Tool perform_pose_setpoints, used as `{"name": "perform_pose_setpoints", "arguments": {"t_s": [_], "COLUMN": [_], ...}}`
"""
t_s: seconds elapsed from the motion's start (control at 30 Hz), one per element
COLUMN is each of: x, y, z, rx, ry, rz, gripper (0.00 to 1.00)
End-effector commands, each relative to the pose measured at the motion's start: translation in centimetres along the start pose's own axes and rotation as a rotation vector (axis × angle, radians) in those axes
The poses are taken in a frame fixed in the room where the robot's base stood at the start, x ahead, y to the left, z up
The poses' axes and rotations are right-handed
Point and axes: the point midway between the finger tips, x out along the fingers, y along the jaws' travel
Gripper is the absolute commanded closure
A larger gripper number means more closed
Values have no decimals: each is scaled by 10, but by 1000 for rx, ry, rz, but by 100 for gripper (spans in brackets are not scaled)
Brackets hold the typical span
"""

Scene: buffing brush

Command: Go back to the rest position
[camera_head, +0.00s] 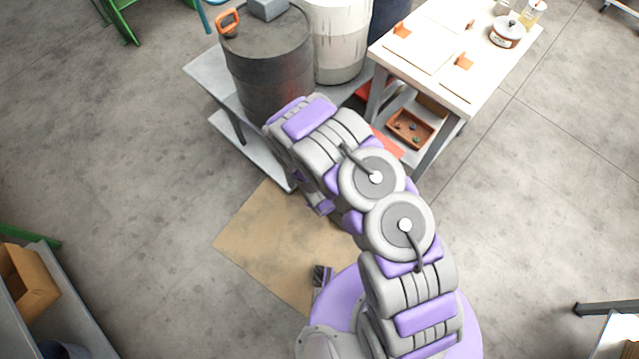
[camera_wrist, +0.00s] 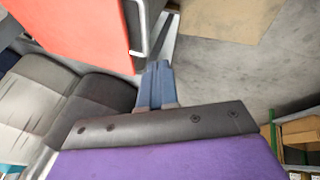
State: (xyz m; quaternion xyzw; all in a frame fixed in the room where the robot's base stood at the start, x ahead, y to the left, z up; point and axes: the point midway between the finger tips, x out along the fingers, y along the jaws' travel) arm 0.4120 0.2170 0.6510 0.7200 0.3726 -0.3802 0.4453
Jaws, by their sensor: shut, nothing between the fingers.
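My gripper (camera_wrist: 157,85) shows in the wrist view as two blue-grey fingers pressed together beyond a dark bar and a purple housing. It is shut and empty. In the head view my purple and grey arm rises from the base at lower right, bends, and reaches toward the low grey table (camera_head: 208,70). The gripper's fingertips cannot be made out clearly there. No buffing brush can be made out in either view.
A dark drum (camera_head: 268,65) and a whitish drum (camera_head: 340,40) stand on the grey table. A white worktable (camera_head: 430,65) stands at upper right, with an orange tray (camera_head: 412,128) below. A brown mat (camera_head: 265,240) lies on the floor. Open floor lies left and right.

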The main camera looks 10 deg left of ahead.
Motion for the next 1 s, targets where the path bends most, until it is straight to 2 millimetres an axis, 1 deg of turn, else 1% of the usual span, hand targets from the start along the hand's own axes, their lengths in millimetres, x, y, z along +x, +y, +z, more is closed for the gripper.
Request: {"name": "perform_pose_setpoints", "arguments": {"t_s": [0.03,0.2,0.47,0.6,0.67,0.77,0.87,1.0], "x": [-7,-17,-22,-23,-26,-36,-54,-86], "y": [-4,-11,-12,-9,-3,16,43,77], "z": [-2,-4,-2,-3,-4,-6,-6,-1], "rx": [-5,-3,1,7,20,61,127,231], "ry": [1,4,7,5,-4,-33,-76,-145], "rz": [0,3,3,5,8,17,26,30], "gripper": [100,100,100,100,100,100,100,100]}}
